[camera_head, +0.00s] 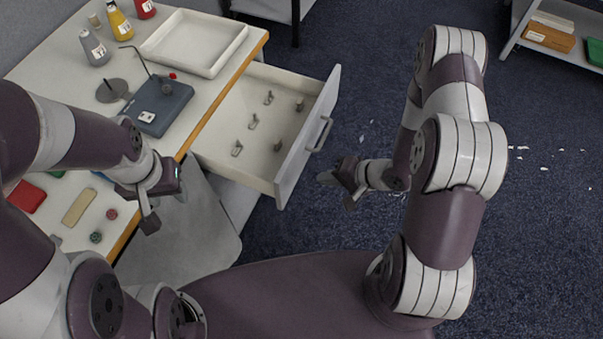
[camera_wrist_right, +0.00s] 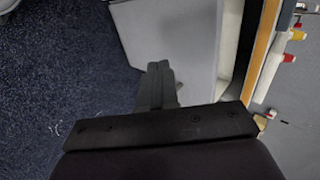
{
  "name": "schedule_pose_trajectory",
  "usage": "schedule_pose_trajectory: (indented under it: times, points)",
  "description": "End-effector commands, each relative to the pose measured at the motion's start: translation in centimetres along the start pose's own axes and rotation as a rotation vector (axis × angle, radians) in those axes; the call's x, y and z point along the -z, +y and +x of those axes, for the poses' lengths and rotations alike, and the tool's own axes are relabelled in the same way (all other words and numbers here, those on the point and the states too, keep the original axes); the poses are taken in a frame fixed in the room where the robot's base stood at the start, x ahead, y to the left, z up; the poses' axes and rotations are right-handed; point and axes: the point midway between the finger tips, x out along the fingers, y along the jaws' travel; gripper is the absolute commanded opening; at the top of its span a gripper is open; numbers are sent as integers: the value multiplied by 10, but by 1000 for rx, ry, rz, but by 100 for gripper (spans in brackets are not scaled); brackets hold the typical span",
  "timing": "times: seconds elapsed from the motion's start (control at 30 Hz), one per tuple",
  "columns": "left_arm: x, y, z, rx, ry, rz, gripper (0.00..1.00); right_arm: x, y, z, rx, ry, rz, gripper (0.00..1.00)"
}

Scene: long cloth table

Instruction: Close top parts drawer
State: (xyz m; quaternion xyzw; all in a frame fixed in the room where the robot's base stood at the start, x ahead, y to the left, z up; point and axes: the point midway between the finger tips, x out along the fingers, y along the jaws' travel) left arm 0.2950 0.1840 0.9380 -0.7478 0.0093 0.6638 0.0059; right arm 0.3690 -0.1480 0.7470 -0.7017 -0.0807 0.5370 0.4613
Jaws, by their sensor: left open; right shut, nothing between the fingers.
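The top parts drawer (camera_head: 255,122) is pulled out from under the table, with several small grey parts standing inside it. Its front panel (camera_head: 309,140) carries a grey bar handle (camera_head: 320,134). My right gripper (camera_head: 328,181) is shut and empty, beside the outer face of the drawer front near its lower corner. In the right wrist view the shut fingers (camera_wrist_right: 158,88) appear in front of the pale drawer front (camera_wrist_right: 170,40); whether they touch it I cannot tell. My left gripper (camera_head: 150,208) is open and empty by the table's front edge.
The table (camera_head: 85,75) holds a white tray (camera_head: 193,42), a blue-grey device (camera_head: 160,105), several bottles and small coloured items. A shelf with boxes (camera_head: 550,36) stands at the far right. The dark carpet (camera_head: 350,65) beyond the drawer front is mostly clear.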

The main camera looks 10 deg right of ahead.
Motion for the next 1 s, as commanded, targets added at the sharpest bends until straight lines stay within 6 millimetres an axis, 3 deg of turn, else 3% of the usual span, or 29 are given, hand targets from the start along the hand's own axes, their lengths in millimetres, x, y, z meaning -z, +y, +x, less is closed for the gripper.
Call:
schedule_pose_trajectory:
  times: [0.2,0.4,1.0]
  points:
    - [-1,0,7,0,0,0,44,-1,1,48,-2,-3,-5,0]
    - [0,0,3,0,0,0,44,0,-21,66,-2,0,-5,0]
    - [0,0,2,0,0,0,44,0,-30,76,-2,1,-5,0]
